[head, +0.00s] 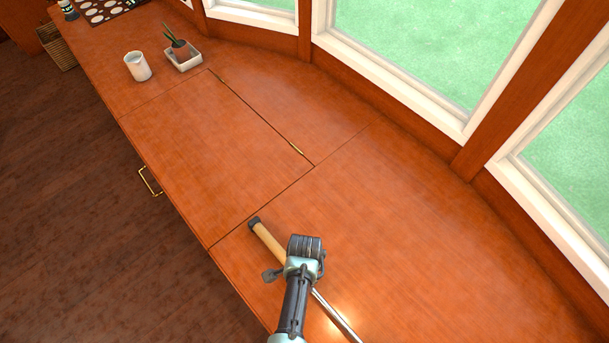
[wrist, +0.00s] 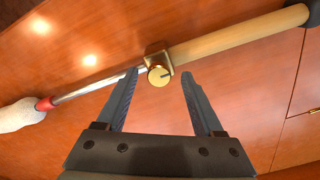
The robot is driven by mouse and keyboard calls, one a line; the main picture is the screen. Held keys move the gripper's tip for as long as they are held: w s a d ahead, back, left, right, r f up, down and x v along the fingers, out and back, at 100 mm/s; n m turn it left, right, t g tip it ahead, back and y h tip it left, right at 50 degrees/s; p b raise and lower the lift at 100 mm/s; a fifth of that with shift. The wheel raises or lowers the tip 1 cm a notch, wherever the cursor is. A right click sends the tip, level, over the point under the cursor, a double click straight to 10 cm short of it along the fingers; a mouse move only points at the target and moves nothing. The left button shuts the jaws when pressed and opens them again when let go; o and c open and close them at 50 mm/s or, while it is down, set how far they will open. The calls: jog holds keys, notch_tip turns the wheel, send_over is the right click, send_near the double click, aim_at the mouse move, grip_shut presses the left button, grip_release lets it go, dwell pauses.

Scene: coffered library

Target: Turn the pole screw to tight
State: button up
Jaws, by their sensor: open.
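A pole lies across the wooden counter, with a tan wooden handle (head: 268,240) and a thin metal rod (head: 336,318). In the wrist view, a brass collar with a round pole screw (wrist: 159,76) joins the handle and the rod. The screw's knob faces the camera and has a dark slot line on it. My gripper (wrist: 160,80) is open, with one finger on each side of the knob and a gap on both sides. In the head view, my gripper (head: 304,250) hides the screw.
A white cup (head: 137,66) and a potted plant (head: 180,48) in a tray stand far back. The counter (head: 430,230) around the pole is clear; windows line the right.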

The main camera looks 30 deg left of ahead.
notch_tip(320, 180, up, 12)
jog(key=p, duration=0.2)
jog(key=shift+p, duration=0.4)
jog(key=shift+r, duration=0.1)
